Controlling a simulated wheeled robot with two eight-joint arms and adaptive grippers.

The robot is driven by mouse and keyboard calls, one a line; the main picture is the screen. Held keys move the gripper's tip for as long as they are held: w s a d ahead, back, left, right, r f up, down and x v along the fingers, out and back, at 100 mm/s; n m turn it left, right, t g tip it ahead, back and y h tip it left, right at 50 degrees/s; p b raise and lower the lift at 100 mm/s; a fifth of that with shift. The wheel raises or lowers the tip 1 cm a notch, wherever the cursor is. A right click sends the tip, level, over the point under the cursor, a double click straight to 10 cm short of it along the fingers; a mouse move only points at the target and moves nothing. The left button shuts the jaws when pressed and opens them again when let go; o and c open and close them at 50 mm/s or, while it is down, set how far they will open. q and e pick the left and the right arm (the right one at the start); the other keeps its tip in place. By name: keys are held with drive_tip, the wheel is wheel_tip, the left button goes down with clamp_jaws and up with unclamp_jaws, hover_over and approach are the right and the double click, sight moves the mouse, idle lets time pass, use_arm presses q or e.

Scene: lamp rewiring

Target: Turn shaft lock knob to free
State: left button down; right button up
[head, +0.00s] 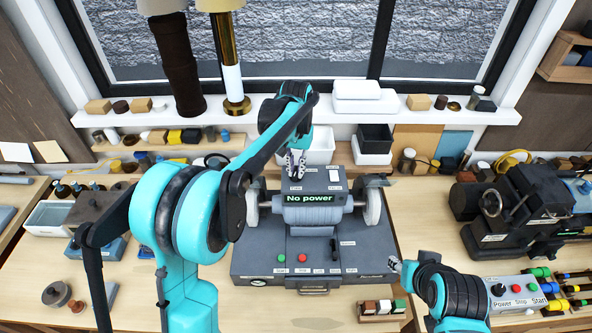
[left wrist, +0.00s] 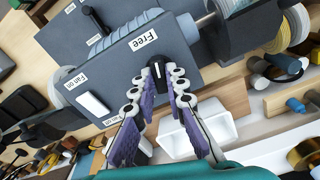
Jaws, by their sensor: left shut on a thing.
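The shaft lock knob (left wrist: 158,75) is small and black with a white mark, on the grey grinder housing (left wrist: 115,58). The word "Free" (left wrist: 143,40) is printed just beyond it, and the mark appears to be on that side. My left gripper (left wrist: 164,78) is shut on the knob, one finger at each side. In the head view my left gripper (head: 295,170) reaches down to the back top of the grinder (head: 313,211), whose display reads "No power"; the knob is not clear there. My right gripper (head: 395,264) is low at the right, its fingers too small to read.
The grinder has a wheel (head: 372,206) at each side and stands on a grey base with red and green buttons. A white switch (left wrist: 93,104) sits near the knob. White bins (head: 318,145) stand close behind. A dark machine (head: 515,215) stands at the right.

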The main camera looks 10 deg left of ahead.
sight(296, 171)
use_arm(q)
drive_tip(key=shift+n+b, duration=0.3)
drive_tip(key=shift+n, duration=1.3)
drive_tip(key=c, duration=1.5)
unclamp_jaws()
drive_tip(key=shift+c, duration=0.2)
drive_tip(key=shift+r, duration=0.1)
wheel_tip(296, 171, up, 12)
